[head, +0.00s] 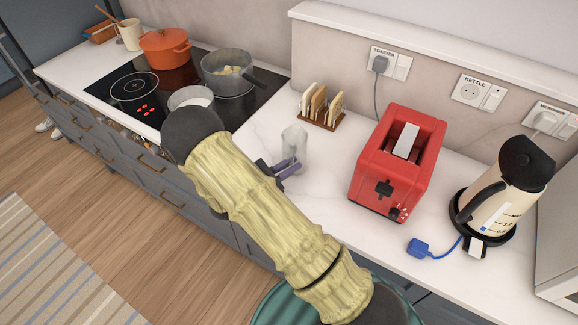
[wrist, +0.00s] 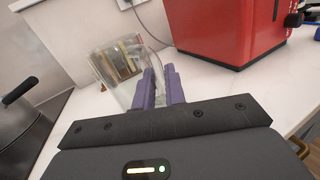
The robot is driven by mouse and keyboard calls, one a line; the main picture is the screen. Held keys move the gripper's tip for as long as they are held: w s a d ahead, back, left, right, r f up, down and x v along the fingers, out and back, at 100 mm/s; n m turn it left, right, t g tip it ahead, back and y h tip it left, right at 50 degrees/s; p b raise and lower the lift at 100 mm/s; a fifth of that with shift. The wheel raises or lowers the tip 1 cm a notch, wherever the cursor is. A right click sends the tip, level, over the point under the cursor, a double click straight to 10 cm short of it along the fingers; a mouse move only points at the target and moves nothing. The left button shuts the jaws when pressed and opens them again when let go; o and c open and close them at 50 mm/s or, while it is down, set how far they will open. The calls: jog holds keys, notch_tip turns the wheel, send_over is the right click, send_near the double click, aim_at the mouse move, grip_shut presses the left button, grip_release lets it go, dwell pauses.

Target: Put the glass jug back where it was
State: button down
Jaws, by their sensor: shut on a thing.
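The clear glass jug (head: 294,146) is upright at the white counter, between the toast rack and the counter's front edge. My gripper (head: 288,168) has purple fingers and reaches it from the front. In the wrist view the glass jug (wrist: 122,72) is to the left of my purple fingers (wrist: 162,88), which are close together at its right side. I cannot tell whether the jug's base touches the counter.
A red toaster (head: 398,165) stands to the right, and a toast rack (head: 322,108) stands behind. A cream kettle (head: 492,205) and a blue plug (head: 419,247) are farther right. The hob (head: 135,88) with an orange pot (head: 165,47) and a grey pan (head: 222,70) is left.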

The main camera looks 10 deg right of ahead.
jog(key=shift+f, duration=0.2)
jog(key=shift+f, duration=0.15)
jog(key=c, duration=1.5)
grip_release()
jog(key=shift+o, duration=0.2)
jog(key=shift+a, duration=0.1)
jog(key=b+v, duration=0.3)
jog(key=v, duration=0.9)
